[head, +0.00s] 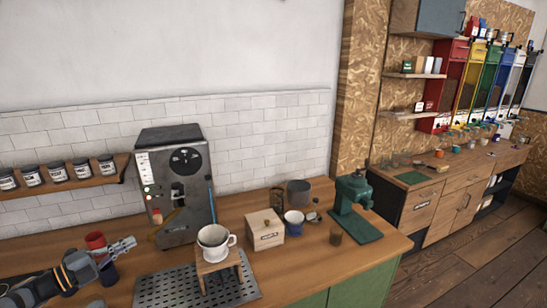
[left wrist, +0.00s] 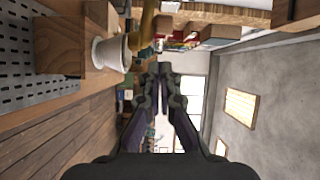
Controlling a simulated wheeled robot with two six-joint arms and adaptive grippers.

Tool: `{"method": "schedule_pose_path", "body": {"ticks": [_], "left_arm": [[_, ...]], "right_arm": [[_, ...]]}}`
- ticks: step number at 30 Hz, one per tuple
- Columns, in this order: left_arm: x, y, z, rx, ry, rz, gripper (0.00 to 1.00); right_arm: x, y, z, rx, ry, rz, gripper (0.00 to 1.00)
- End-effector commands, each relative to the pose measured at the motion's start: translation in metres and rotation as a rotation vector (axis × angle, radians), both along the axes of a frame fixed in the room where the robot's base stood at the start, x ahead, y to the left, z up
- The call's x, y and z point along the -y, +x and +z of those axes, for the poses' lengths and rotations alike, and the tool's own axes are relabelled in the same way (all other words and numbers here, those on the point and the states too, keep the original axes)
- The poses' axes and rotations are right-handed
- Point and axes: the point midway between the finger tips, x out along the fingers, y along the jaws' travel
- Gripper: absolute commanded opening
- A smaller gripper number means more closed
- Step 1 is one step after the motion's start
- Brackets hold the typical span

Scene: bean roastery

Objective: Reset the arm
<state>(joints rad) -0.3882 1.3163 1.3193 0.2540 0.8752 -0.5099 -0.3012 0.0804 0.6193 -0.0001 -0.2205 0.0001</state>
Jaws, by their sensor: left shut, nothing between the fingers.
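My left gripper (head: 124,246) reaches in from the left over the wooden counter, near the red cup (head: 95,240). Its fingers are together with nothing between them. In the left wrist view my left gripper (left wrist: 165,72) also shows, its fingertips meeting and pointing into the room. My right gripper is not in either view.
A grey coffee machine (head: 176,180) stands behind the gripper. A white dripper (head: 215,238) sits on a wooden stand over the perforated metal tray (head: 180,290). A wooden box (head: 265,229) and a green grinder (head: 352,205) stand right. Jars (head: 57,172) line a shelf.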

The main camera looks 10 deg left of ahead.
Motion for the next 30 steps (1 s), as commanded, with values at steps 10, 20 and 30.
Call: {"method": "schedule_pose_path", "body": {"ticks": [10,20,30], "left_arm": [[0.129,-0.03,-0.18,-0.57,-0.443,0.532,0.0],[0.219,-0.122,-0.203,-1.006,-0.736,0.989,0.0],[0.257,-0.197,-0.179,-1.251,-0.896,1.262,0.0]], "right_arm": [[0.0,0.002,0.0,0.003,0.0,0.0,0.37],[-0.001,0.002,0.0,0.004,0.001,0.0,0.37],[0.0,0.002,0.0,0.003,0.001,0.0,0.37]]}}
